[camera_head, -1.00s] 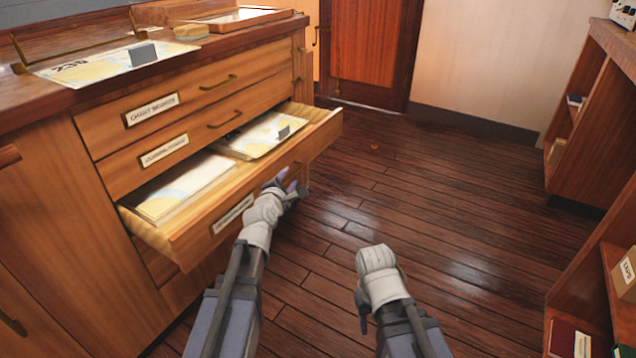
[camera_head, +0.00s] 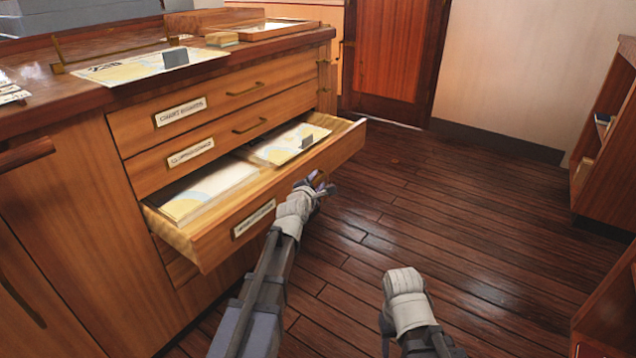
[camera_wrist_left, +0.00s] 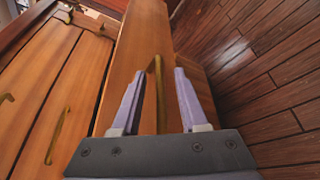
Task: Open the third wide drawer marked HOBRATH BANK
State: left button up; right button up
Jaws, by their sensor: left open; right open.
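The third wide drawer (camera_head: 215,240) stands pulled well out of the wooden cabinet, with charts (camera_head: 207,192) inside it. Its label plate (camera_head: 253,218) is too blurred to read. My left gripper (camera_head: 318,184) is open at the right part of the drawer front. In the left wrist view its two purple fingers (camera_wrist_left: 157,95) stand apart, one on each side of the brass handle (camera_wrist_left: 159,75), with gaps between. My right gripper (camera_head: 389,325) is low over the floor, away from the drawer, open and mostly hidden by its wrist.
Two shut drawers (camera_head: 175,130) lie above, the upper labelled CHART BOARDS. The cabinet top (camera_head: 75,95) carries a chart (camera_head: 150,66) and a framed tray (camera_head: 265,30). The plank floor (camera_head: 470,200) is clear. A shelf unit (camera_head: 610,165) stands at the right.

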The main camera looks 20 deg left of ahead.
pick_arm(q)
jog(key=shift+w+f, duration=0.15)
jog(key=shift+w, duration=0.45)
grip_shut()
dwell(1.0)
